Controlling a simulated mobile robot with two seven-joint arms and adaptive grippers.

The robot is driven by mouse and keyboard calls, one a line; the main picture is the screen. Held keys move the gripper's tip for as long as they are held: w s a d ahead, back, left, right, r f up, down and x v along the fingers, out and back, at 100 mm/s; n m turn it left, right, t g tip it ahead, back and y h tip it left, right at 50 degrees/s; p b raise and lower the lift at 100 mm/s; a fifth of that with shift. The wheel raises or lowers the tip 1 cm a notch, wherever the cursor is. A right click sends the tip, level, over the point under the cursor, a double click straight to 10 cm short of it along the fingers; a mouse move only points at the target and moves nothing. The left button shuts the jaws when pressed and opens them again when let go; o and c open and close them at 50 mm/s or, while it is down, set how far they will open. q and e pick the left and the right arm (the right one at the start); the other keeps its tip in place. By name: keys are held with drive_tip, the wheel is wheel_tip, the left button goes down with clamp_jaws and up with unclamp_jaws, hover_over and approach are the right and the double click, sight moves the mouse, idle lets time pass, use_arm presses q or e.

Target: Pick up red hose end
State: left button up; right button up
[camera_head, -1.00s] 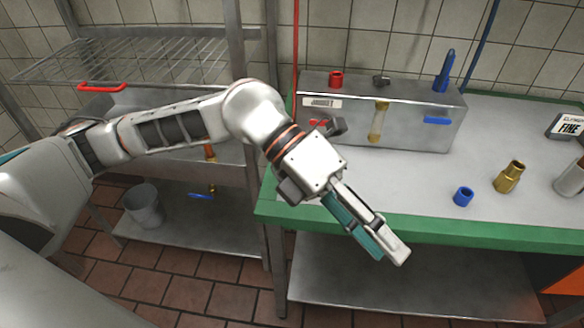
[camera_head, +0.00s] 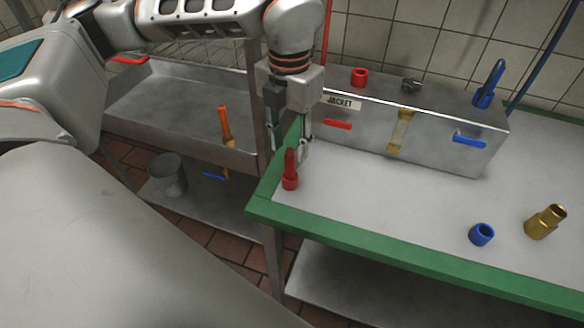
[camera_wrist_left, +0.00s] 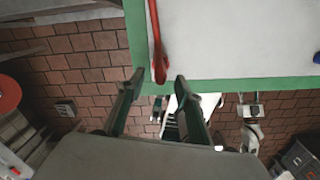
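The red hose end (camera_head: 290,172) stands near the left corner of the green-edged table, with a thick lower part and a narrower top. In the left wrist view the red hose end (camera_wrist_left: 160,64) lies just ahead of the fingertips, roughly between them, with a red line running up from it. My left gripper (camera_head: 303,148) points down just behind and above the hose end. Its two fingers stand apart with nothing held between them in the wrist view (camera_wrist_left: 159,78). Whether a finger touches the hose end I cannot tell. My right gripper is in neither view.
A steel box (camera_head: 440,148) with a JACKET label, a red and a blue handle stands behind on the table (camera_head: 390,210). A blue ring (camera_head: 482,234) and a brass fitting (camera_head: 546,221) lie to the right. A steel sink (camera_head: 165,110) is at left.

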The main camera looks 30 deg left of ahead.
sight(290, 155)
use_arm(q)
wheel_tip(290, 155, down, 5)
drive_tip(key=shift+f, duration=0.1)
drive_tip(key=shift+s, duration=0.1)
clamp_jaws()
